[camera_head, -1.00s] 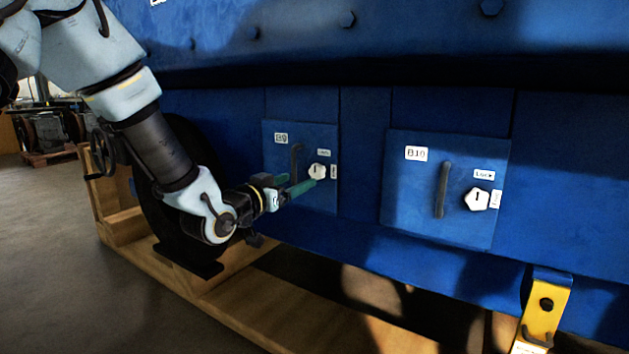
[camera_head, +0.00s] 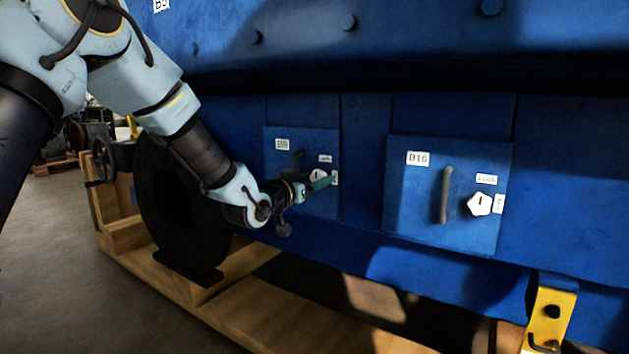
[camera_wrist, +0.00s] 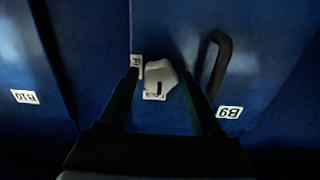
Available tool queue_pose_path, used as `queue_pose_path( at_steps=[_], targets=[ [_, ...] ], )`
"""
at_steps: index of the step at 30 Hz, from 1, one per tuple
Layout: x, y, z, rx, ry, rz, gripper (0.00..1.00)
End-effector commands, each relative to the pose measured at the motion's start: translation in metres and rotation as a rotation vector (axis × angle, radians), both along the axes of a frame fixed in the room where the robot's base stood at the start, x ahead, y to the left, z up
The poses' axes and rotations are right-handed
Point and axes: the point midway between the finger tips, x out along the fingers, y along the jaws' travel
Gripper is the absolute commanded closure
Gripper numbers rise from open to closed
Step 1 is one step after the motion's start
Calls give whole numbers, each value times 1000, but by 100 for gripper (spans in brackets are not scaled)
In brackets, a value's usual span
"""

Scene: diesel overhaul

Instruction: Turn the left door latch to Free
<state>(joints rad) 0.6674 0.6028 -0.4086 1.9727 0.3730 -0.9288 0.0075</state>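The left door (camera_head: 285,165), labelled B9, has a white lobed latch knob (camera_wrist: 160,74). In the wrist view, which shows the door upside down, the knob's dark mark points at the label below it, the Lock label (camera_head: 325,158) in the head view. The other label, Free (camera_wrist: 136,66), is beside the knob. My gripper (camera_wrist: 160,78) is open, with one green finger on each side of the knob and a narrow gap showing at both. In the head view, my gripper (camera_head: 322,183) largely hides the knob.
The dark door handle (camera_wrist: 219,62) stands out close beside one finger. The B10 door (camera_head: 425,200), with its own handle and knob, is to the right in the head view. A black wheel-like disc (camera_head: 170,210) and wooden frame (camera_head: 240,305) lie below my arm.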

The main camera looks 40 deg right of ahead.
Motion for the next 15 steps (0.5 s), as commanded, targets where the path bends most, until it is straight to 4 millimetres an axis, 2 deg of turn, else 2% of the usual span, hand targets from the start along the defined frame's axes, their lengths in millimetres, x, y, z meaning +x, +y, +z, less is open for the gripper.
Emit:
queue_pose_path(
  at_steps=[2,15],
  targets=[
    [0,0,0,0,0,0,44],
    [0,0,0,0,0,0,93]
  ],
)
